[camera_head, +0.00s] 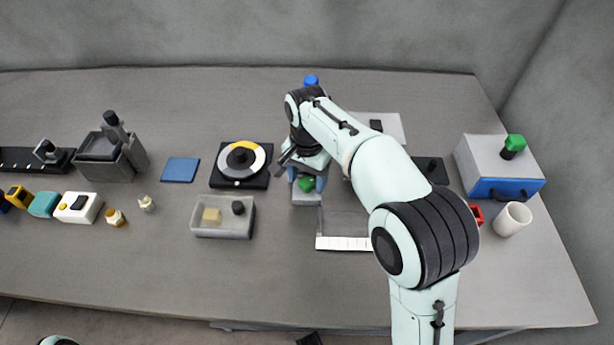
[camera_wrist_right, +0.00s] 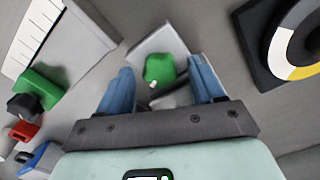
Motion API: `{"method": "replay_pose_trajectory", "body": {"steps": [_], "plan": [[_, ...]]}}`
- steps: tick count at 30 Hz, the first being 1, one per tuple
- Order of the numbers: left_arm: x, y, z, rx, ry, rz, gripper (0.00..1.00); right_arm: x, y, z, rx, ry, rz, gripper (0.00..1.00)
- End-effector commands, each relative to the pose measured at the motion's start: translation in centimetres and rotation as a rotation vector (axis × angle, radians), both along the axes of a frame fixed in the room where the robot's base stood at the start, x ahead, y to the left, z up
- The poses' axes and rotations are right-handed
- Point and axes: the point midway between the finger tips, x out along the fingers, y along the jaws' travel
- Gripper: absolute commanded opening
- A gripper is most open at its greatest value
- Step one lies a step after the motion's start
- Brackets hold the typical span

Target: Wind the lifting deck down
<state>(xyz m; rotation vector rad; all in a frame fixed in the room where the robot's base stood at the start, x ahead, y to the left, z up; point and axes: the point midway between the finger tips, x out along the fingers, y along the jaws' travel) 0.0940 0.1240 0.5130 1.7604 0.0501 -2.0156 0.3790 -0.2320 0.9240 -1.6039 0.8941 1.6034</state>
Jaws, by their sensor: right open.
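A green knob (camera_head: 306,184) sits on a small pale grey block (camera_head: 305,199) near the middle of the table. I cannot tell for sure that it belongs to the lifting deck. My right gripper (camera_head: 307,180) reaches down over it with blue fingers apart. In the right wrist view, the green knob (camera_wrist_right: 159,69) shows between the two open fingers (camera_wrist_right: 156,88), with gaps on both sides. The block (camera_wrist_right: 150,44) lies beneath it. My arm hides part of the area to the right. My left gripper is not in view.
A round dial (camera_head: 240,160) on a black base stands left of the gripper. A clear tray (camera_head: 222,232) is in front of it. A white strip (camera_head: 343,243) lies front right. A blue-fronted box (camera_head: 500,168) and white cup (camera_head: 513,219) stand far right.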

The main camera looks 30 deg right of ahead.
Motion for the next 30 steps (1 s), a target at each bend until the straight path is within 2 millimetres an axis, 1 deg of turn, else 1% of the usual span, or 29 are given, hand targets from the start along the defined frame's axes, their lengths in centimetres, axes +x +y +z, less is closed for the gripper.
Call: {"method": "replay_pose_trajectory", "body": {"steps": [3, 4, 5, 6, 8, 9, 16, 20, 26, 30], "plan": [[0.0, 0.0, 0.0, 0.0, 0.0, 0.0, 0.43, 0.0, 0.0, 0.0, 0.0, 0.0, 0.0, 0.66], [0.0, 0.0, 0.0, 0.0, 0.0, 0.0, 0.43, 0.0, 0.0, 0.0, 0.0, 0.0, 0.0, 0.6], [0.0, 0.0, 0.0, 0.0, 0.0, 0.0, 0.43, 0.0, 0.0, 0.0, 0.0, 0.0, 0.0, 0.5], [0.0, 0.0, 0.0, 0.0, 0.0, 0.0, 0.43, 0.0, 0.0, 0.0, 0.0, 0.0, 0.0, 0.37], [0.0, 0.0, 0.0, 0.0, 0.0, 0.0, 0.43, 0.0, 0.0, 0.0, 0.0, 0.0, 0.0, 0.18], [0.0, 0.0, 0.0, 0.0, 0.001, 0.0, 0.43, 0.0, 0.0, 0.0, 0.0, 0.0, 0.0, 0.1], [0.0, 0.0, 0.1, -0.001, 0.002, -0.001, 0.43, 0.0, 0.0, 0.1, 0.001, 0.001, 0.011, 0.11], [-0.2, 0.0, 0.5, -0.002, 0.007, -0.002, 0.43, 0.0, 0.0, 0.2, 0.002, 0.0, 0.045, 0.11], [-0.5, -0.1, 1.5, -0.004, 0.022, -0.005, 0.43, 0.0, -0.1, 0.3, 0.001, 0.0, 0.158, 0.11], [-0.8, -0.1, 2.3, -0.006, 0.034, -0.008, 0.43, 0.0, -0.1, 0.4, 0.001, 0.0, 0.277, 0.11]]}}
